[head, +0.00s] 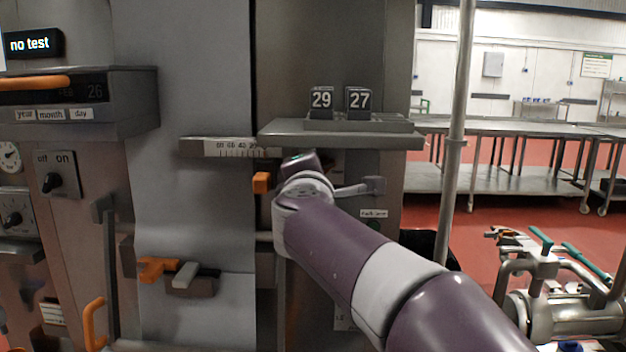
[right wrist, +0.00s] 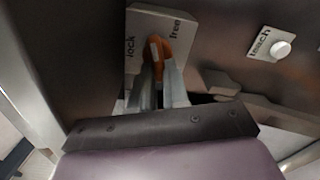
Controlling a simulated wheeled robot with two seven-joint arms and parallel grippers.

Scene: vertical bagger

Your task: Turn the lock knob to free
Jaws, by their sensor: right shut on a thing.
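The lock knob (right wrist: 157,50) is orange and shows in the right wrist view, in front of a grey plate (right wrist: 150,20) with "lock" on its left and "free" on its right. My right gripper (right wrist: 161,78) is shut on the knob, with a finger on each side. The knob's visible end lies between the two words; which setting it is at I cannot tell. In the head view my right arm reaches in from the lower right to the machine front, and its wrist hides the knob and jaws. My left gripper is in neither view.
A grey shelf (head: 340,135) with number blocks "29" and "27" juts out above my right wrist. An orange block (head: 262,183) sits just left of it. A "teach" button (right wrist: 281,48) is right of the plate. A vertical pole (head: 456,150) stands to the right.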

